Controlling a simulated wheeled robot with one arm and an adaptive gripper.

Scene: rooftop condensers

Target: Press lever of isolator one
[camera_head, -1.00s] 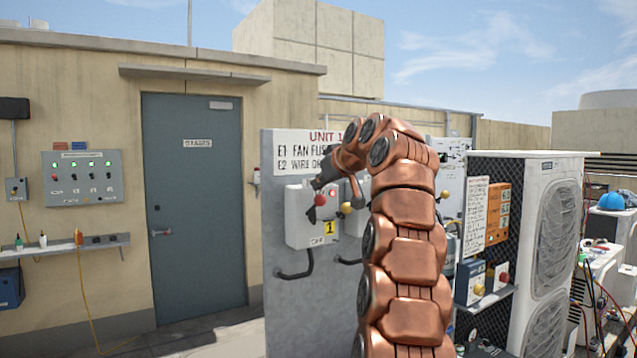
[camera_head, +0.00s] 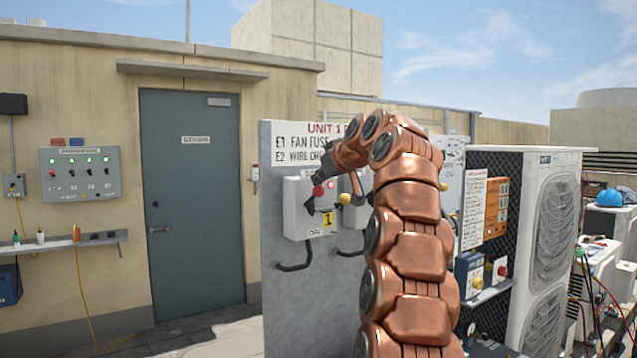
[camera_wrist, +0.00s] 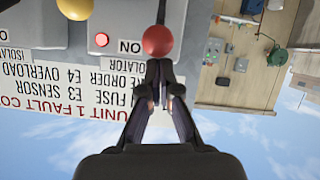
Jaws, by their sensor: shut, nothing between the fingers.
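Isolator one is a pale grey box (camera_head: 300,218) with a yellow "1" label on the upright grey panel. Its lever has a red ball knob (camera_head: 318,191) on a dark arm. The wrist view is upside down; there the red knob (camera_wrist: 158,40) is just past my fingertips, beside a lit red lamp (camera_wrist: 101,39) and the word "ON". My gripper (camera_wrist: 158,72) is shut and empty, its tips close to the knob; I cannot tell whether they touch. In the head view my gripper (camera_head: 322,179) is at the knob's upper side, partly hidden by my wrist.
A second isolator with a yellow knob (camera_head: 344,198) stands close on the right, partly hidden by my arm. A condenser unit (camera_head: 552,240) stands at the right. A blue-grey door (camera_head: 192,270) and a wall control box (camera_head: 80,190) are at the left.

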